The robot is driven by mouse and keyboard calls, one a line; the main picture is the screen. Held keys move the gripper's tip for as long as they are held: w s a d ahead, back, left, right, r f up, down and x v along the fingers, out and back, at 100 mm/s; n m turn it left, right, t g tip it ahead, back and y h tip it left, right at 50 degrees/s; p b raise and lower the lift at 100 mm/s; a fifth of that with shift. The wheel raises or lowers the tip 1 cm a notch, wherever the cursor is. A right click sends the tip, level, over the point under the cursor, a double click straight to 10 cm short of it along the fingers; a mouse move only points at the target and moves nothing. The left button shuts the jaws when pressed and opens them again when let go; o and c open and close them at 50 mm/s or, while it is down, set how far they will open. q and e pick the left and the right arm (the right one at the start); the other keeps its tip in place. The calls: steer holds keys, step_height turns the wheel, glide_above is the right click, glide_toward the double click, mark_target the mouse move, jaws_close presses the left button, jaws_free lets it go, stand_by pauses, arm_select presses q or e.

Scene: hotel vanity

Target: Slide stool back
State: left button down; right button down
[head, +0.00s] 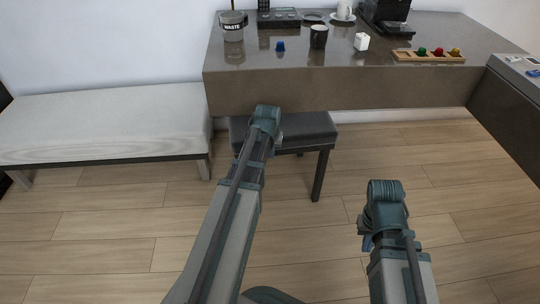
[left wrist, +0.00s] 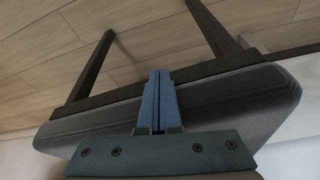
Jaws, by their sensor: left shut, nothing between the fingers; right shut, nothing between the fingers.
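The stool (head: 308,132) has a dark padded seat and dark legs. It stands at the counter, its far part hidden under the countertop. My left gripper (head: 265,120) is at the left part of the seat's near side, its fingers mostly hidden by my wrist in the head view. In the left wrist view, the left gripper's blue fingers (left wrist: 160,76) are shut and empty against or just in front of the stool's seat edge (left wrist: 235,98); I cannot tell if they touch. My right gripper (head: 367,240) is shut and empty, low over the floor, apart from the stool.
The dark counter (head: 300,88) carries a waste bin (head: 233,26), a black mug (head: 318,37), a white container (head: 361,42) and a wooden tray (head: 405,56) with coloured capsules. A grey bench (head: 100,122) stands left of the stool. The wooden floor (head: 450,200) right of the stool is clear.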

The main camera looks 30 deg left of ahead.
arm_select(q)
steer(key=w, duration=0.1)
steer(key=w+a, duration=0.1)
steer(key=w, duration=0.2)
steer(key=shift+a, duration=0.25)
steer(key=shift+s+d, duration=0.1)
steer(key=shift+s, duration=0.05)
steer(key=shift+s, duration=0.2)
steer(key=s+d+r+p, duration=0.2)
steer(key=s+r+p, duration=0.4)
steer(key=r+p, duration=0.3)
steer(key=shift+d+r, duration=0.15)
steer(key=shift+r, duration=0.15)
steer(key=shift+d+f, duration=0.1)
